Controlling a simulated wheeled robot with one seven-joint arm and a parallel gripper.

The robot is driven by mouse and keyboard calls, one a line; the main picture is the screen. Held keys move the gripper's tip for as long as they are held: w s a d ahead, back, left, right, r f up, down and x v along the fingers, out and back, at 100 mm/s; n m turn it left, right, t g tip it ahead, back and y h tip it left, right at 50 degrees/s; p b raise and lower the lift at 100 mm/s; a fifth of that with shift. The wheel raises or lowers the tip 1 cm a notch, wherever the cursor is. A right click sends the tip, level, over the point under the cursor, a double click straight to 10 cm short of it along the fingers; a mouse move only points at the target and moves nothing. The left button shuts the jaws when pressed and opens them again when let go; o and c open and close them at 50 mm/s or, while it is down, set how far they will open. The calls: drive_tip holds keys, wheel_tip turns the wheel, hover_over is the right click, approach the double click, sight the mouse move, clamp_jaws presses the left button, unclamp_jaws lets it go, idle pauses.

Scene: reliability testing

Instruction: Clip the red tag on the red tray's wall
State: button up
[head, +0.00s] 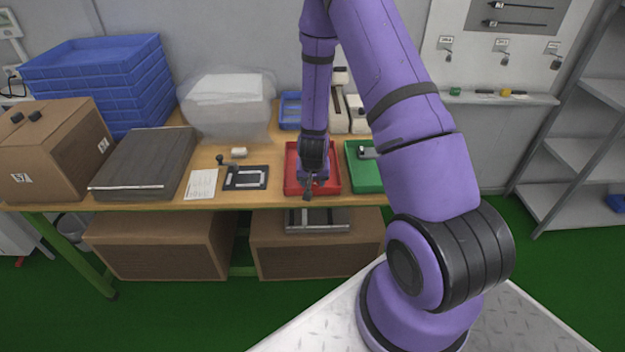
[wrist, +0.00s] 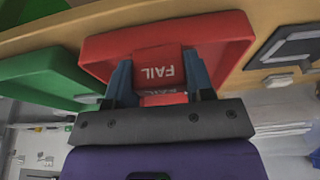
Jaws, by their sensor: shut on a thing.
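The red tray (head: 290,170) is on the wooden table, near its front edge. In the wrist view the tray (wrist: 232,38) is behind the fingers. My gripper (head: 308,192) is at the tray's front side in the head view. In the wrist view my gripper (wrist: 158,62) is shut on the red tag (wrist: 160,66), which reads "FAIL" upside down. A second strip of white lettering on red shows just below it. The tag overlaps the tray wall in the picture; whether it sits over the wall is unclear. The tag is hard to make out in the head view.
A green tray (head: 366,181) stands just right of the red tray. A dark fixture (head: 246,177) and a paper sheet (head: 202,184) lie to the left. A dark flat case (head: 145,163) and a cardboard box (head: 55,155) are farther left. Shelving stands at the right.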

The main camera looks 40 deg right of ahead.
drive_tip(key=shift+f, duration=0.35)
idle(0.3)
drive_tip(key=o, duration=1)
drive_tip(key=shift+r, duration=0.1)
drive_tip(key=shift+r, duration=3.4)
